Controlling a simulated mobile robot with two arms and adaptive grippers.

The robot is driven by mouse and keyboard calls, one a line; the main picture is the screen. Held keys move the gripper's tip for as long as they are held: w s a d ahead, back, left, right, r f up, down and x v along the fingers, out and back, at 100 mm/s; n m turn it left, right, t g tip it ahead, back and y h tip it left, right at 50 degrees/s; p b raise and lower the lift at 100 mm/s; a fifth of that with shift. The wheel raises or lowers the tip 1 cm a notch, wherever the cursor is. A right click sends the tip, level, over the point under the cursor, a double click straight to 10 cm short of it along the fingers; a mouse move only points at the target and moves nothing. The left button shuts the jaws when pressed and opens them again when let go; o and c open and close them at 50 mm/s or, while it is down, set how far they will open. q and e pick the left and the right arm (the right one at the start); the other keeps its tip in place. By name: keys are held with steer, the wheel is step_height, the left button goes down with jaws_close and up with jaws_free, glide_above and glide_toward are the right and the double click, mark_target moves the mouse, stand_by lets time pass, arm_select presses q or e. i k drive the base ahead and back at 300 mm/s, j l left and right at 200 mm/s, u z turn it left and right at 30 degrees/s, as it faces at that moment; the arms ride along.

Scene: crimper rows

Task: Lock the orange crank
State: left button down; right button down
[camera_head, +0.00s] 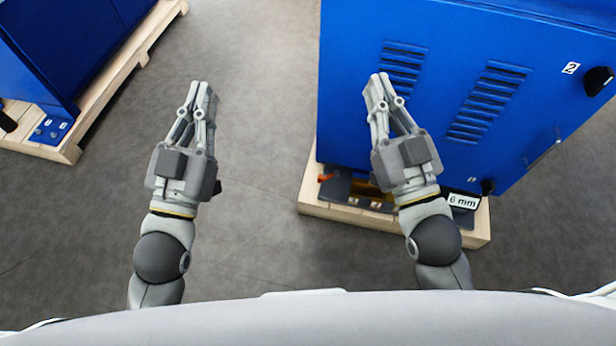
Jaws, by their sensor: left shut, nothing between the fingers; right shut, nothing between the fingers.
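A small orange part (326,178), which may be the orange crank, shows at the lower left of the blue cabinet (450,60), just above the wooden pallet. Its shape is too small to make out. My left gripper (204,84) is shut and empty over the bare floor, left of the cabinet. My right gripper (379,78) is shut and empty in front of the cabinet's vented face, up and to the right of the orange part. My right gripper and wrist hide part of the cabinet's lower edge and base.
The cabinet stands on a wooden pallet (312,198) with a "6 mm" label (463,201) at its base. Black knobs (598,81) sit on its right side. Another blue cabinet (75,40) on a pallet (120,85) stands at the upper left. Grey floor (260,130) lies free between them.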

mark_target(336, 173)
steer(key=j+z, duration=0.15)
steer(key=z, duration=0.65)
steer(key=i+j+z, duration=0.1)
steer(key=j+z, duration=0.25)
steer(key=j, duration=0.45)
steer(key=j+z, duration=0.35)
steer(key=j, duration=0.45)
steer(key=k+j+z, duration=0.15)
steer(key=j+z, duration=0.15)
steer(key=j, duration=0.95)
steer(key=k+j, duration=0.15)
steer(key=j, duration=0.3)
